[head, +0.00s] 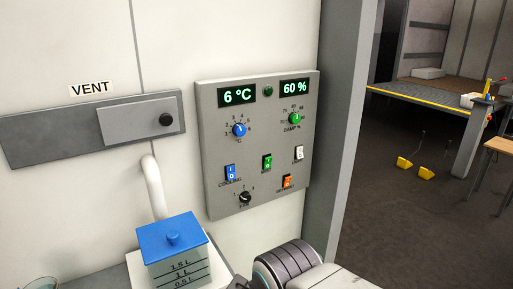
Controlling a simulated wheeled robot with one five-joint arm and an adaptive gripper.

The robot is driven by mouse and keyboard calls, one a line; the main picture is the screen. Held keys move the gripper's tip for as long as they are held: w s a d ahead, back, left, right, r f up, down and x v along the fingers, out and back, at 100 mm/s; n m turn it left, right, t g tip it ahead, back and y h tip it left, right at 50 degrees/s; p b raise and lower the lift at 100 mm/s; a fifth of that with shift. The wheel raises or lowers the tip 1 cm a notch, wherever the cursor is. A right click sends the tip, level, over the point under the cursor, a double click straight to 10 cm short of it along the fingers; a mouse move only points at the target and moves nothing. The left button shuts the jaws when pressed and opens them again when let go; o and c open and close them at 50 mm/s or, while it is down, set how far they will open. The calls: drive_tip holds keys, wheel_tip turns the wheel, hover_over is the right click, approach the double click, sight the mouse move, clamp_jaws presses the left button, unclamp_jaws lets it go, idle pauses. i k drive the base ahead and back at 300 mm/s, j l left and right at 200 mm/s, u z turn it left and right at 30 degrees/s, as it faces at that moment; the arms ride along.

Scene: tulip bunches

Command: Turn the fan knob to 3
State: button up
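The fan knob (245,198) is a small black dial low on the grey control panel (218,205) in the head view. Small numbers stand around it and a label is below it. The picture is too small to tell surely which number its pointer faces. Nothing touches the knob. Part of my arm shows at the bottom, below and right of the panel. My gripper is not in view.
The panel also has a blue knob (239,130), a green knob (295,118), several switches and two displays reading 6 °C and 60 %. A blue-lidded container (172,236) stands below left of the panel. A grey post (347,130) is at the right.

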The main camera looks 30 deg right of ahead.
sight(245, 197)
drive_tip(key=k+l, duration=0.35)
drive_tip(key=l, duration=0.15)
drive_tip(key=k+l, duration=0.2)
drive_tip(key=l, duration=0.4)
